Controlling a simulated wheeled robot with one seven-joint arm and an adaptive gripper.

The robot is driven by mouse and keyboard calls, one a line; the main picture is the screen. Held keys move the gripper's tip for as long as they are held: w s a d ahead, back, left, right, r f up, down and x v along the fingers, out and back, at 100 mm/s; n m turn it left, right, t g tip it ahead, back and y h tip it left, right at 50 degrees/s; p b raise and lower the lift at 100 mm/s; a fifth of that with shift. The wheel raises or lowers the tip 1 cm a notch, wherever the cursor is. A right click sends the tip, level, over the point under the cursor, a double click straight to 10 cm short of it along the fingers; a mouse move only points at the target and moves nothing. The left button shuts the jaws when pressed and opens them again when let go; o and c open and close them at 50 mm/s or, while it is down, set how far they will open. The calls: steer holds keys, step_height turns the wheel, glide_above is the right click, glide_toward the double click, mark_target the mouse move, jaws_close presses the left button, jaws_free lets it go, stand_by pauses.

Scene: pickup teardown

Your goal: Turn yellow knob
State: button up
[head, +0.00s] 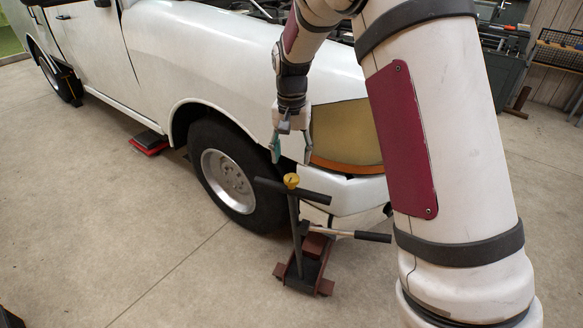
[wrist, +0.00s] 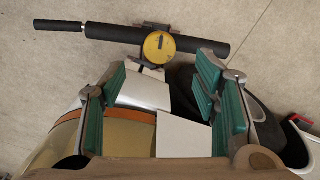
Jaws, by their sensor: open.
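The yellow knob (head: 291,180) is small and round and sits at the middle of a black T-shaped handle bar (head: 318,196) on an upright post. In the wrist view the yellow knob (wrist: 158,47) shows as a yellow disc with a dark slot mark, at the top middle. My gripper (head: 291,156) is open and empty, pointing down, above the knob in the head view and apart from it. In the wrist view its green-padded fingers (wrist: 167,105) are spread wide, and the knob lies beyond the gap between them. Nothing hides the knob.
A white pickup (head: 200,45) stands close behind, with its front wheel (head: 228,180) and headlight (head: 345,135) near my gripper. The post rises from a dark red floor jack (head: 305,270) with a lever.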

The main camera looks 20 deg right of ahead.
step_height(320, 180, up, 5)
steer(key=shift+f, duration=0.1)
stand_by(0.5)
steer(key=s+r+n+t, duration=0.2)
steer(key=s+r+n, duration=0.1)
steer(key=s+r, duration=1.1)
steer(key=s+f+n+t, duration=0.2)
steer(key=s+n, duration=0.1)
steer(key=s, duration=1.5)
steer(key=shift+s+f+t, duration=0.3)
steer(key=shift+s+t, duration=0.05)
steer(key=shift+t, duration=0.05)
